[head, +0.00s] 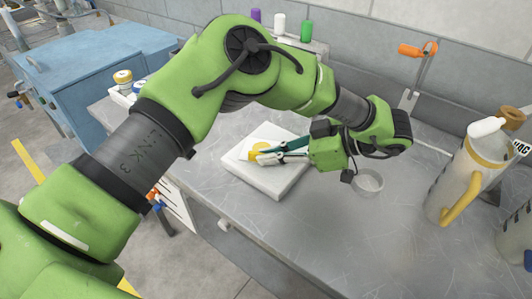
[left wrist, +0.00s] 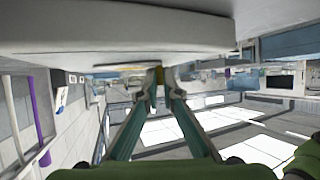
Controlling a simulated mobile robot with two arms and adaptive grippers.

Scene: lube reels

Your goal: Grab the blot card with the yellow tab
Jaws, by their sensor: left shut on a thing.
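The blot card with the yellow tab (head: 259,148) lies at the white block (head: 268,182) on the metal bench; most of the card is hard to tell from the white block. My left gripper (head: 262,156) reaches it from the right, with its teal fingers low over the block and shut at the yellow tab. In the left wrist view the fingertips (left wrist: 158,74) come together just at the edge of a large pale slab (left wrist: 120,35), with a small yellowish patch between them. My right gripper does not show.
A small clear dish (head: 367,182) stands near my left wrist. A jug with a yellow handle (head: 468,185) stands at the right. Small bottles (head: 280,24) stand on a ledge behind. The front of the bench (head: 325,235) is clear.

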